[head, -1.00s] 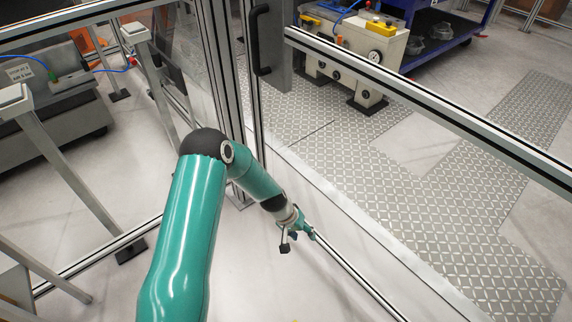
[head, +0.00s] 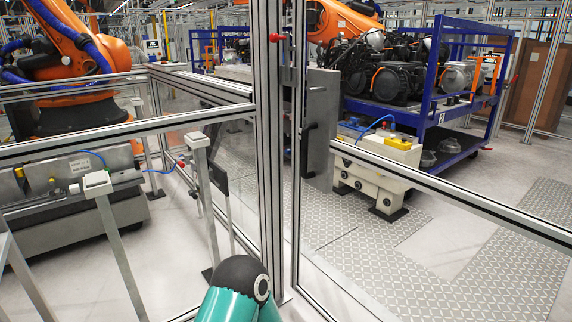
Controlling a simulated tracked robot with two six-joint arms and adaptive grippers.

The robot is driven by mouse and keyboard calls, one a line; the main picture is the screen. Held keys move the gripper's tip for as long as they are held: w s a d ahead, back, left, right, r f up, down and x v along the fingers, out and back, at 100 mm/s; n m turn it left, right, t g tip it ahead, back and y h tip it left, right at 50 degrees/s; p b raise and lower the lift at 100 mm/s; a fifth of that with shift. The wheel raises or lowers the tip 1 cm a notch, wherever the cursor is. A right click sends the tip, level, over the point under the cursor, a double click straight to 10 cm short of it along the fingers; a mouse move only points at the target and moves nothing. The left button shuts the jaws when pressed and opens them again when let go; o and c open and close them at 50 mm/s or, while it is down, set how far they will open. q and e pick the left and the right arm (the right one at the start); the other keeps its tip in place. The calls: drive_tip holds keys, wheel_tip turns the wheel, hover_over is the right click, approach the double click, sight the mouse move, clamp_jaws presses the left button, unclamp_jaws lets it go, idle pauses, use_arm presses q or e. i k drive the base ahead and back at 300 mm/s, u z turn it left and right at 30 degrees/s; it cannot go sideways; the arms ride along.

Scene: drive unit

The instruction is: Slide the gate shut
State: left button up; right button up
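The gate appears to be the clear panel in an aluminium frame right of the middle, with a sloping crossrail (head: 450,196). Its black pull handle (head: 307,150) is on the near-left upright. That upright stands close beside a thick aluminium post (head: 268,160); I cannot tell whether a gap is left between them. A red fitting (head: 277,38) is high on the post. One teal arm of mine, probably the left, shows only its dark elbow at the bottom middle. Neither gripper is in view.
Fixed fence with a rail (head: 120,135) runs left of the post. Slanted grey stands (head: 120,255) are at the lower left. Behind the gate are a cream machine base (head: 370,185), a blue rack (head: 440,112) and patterned floor plates (head: 385,275). Orange robots stand farther back.

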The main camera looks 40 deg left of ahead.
sight(316, 145)
drive_tip(key=k, duration=0.55)
drive_tip(key=u, duration=0.4)
drive_tip(key=i, duration=1.7)
drive_tip(key=z, duration=0.2)
